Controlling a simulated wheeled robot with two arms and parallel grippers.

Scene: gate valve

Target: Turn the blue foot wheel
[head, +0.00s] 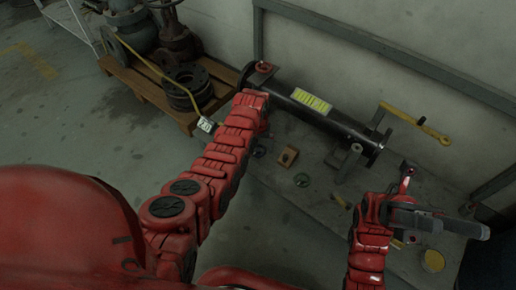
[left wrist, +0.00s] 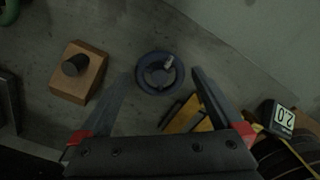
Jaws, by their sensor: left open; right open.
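The blue foot wheel (left wrist: 159,74) shows in the left wrist view as a round dark-blue handwheel with spokes and a pale stem end. My left gripper (left wrist: 157,78) is open, one finger on either side of the wheel in that picture. Whether the fingers reach down around it or stay above it, I cannot tell. My right gripper (head: 440,221) is open and empty at the lower right of the head view, away from the wheel.
A dark pipe (head: 325,118) with a yellow label lies on the grey bench. A wooden block (left wrist: 80,72) with a dark peg sits left of the wheel. A tag (left wrist: 284,118) reading 2.0 is at the right. A pallet (head: 138,80) with valves stands at the back left.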

